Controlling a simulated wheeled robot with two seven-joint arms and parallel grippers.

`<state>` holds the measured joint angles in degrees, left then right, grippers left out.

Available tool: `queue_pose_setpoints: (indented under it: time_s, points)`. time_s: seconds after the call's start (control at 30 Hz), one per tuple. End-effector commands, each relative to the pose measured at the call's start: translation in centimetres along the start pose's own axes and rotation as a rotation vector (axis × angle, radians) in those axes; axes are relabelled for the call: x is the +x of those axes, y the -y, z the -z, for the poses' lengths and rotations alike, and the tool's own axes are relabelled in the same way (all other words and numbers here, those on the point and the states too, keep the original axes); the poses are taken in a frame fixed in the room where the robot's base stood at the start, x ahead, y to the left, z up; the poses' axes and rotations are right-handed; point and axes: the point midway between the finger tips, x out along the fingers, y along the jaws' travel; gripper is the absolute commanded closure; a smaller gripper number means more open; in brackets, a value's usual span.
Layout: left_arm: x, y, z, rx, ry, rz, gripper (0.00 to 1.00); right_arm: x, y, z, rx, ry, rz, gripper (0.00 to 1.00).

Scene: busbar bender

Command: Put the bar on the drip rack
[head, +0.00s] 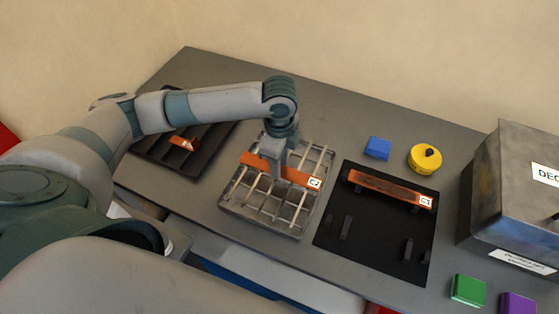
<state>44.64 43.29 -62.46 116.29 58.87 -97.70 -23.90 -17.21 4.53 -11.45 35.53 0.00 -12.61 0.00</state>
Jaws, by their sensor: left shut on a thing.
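A copper-orange bar labelled C2 (301,176) lies across the wire-grid drip rack (238,203) in the middle of the table. My left gripper (278,172) points down over the rack and is shut on this bar near its middle. The bar is roughly level; I cannot tell whether it rests on the wires or hangs just above them. Another copper bar labelled C1 (385,187) lies on holders on a black board (375,248) to the right. My right gripper is not in view.
A dark tray (160,158) with an orange piece (184,142) sits left, partly behind my arm. A blue block (377,148) and a yellow round object (425,158) stand behind the board. A grey metal box (505,190), a green block (468,290) and a purple block (517,303) are right.

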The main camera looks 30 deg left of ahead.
Motion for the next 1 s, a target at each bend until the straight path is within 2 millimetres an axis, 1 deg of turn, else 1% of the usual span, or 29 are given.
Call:
queue_pose_setpoints:
  time_s: [0.37, 0.4, 0.47, 0.83, 1.0]
  points:
    - [0.2, 0.1, 0.0, -0.001, 0.000, 0.001, 1.00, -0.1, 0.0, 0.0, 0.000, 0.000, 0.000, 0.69]
    - [0.3, 0.0, 0.0, -0.001, 0.000, 0.001, 0.64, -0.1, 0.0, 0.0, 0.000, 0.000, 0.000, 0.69]
    - [0.3, 0.0, 0.0, -0.001, 0.000, 0.001, 0.50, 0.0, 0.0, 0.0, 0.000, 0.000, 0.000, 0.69]
    - [0.1, 0.1, 0.0, 0.000, 0.000, 0.001, 0.50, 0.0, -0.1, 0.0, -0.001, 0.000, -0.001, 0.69]
    - [-0.8, 0.2, 0.0, -0.001, -0.001, 0.004, 0.50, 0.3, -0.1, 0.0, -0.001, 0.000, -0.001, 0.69]
